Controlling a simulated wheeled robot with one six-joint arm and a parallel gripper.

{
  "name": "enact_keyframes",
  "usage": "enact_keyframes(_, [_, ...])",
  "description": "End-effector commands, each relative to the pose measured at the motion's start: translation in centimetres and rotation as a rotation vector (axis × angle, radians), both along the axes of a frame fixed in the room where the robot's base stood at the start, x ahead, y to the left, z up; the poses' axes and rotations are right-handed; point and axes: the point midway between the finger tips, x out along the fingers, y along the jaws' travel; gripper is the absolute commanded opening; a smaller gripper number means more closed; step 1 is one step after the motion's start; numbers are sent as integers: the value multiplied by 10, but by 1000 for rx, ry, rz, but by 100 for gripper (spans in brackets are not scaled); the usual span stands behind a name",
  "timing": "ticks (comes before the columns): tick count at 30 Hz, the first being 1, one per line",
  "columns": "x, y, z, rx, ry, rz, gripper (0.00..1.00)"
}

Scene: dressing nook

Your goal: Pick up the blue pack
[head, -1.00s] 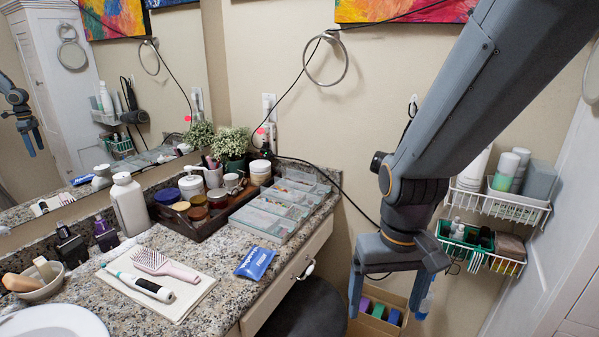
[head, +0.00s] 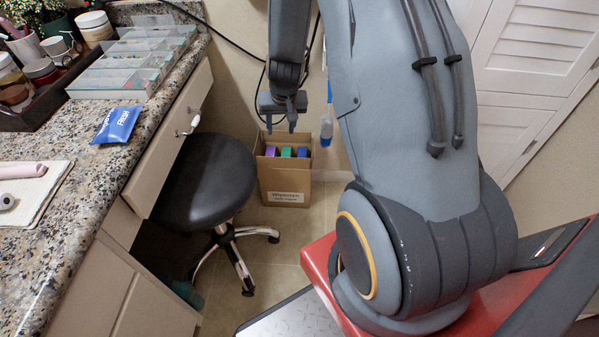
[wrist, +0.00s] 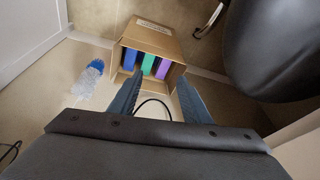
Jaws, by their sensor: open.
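An open cardboard box (head: 285,190) on the floor holds a purple pack (head: 270,151), a green pack (head: 286,152) and a blue pack (head: 302,152) standing side by side. In the wrist view the blue pack (wrist: 129,60) is the leftmost in the box (wrist: 172,50). Another blue pack, a flat pouch (head: 117,124) with white lettering, lies on the counter. My gripper (head: 281,128) is open and empty, pointing down near the box. In the wrist view its fingers (wrist: 160,78) are apart, over the near edge of the box.
A black stool (head: 208,185) stands left of the box, close to the counter (head: 95,205); it also shows in the wrist view (wrist: 285,45). A clear bottle with a blue part (wrist: 88,80) is beside the box. Bare floor (head: 275,245) lies in front of the box.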

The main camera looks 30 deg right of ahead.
Motion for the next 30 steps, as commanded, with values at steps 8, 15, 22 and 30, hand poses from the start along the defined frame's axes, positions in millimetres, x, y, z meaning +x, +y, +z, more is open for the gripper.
enact_keyframes(8, [44, -84, -155, -86, -62, -167, 44])
enact_keyframes(15, [51, -105, -191, -116, -78, -205, 44])
enact_keyframes(22, [55, -109, -204, -116, -78, -208, 44])
enact_keyframes(30, [62, -113, -225, -116, -77, -208, 44])
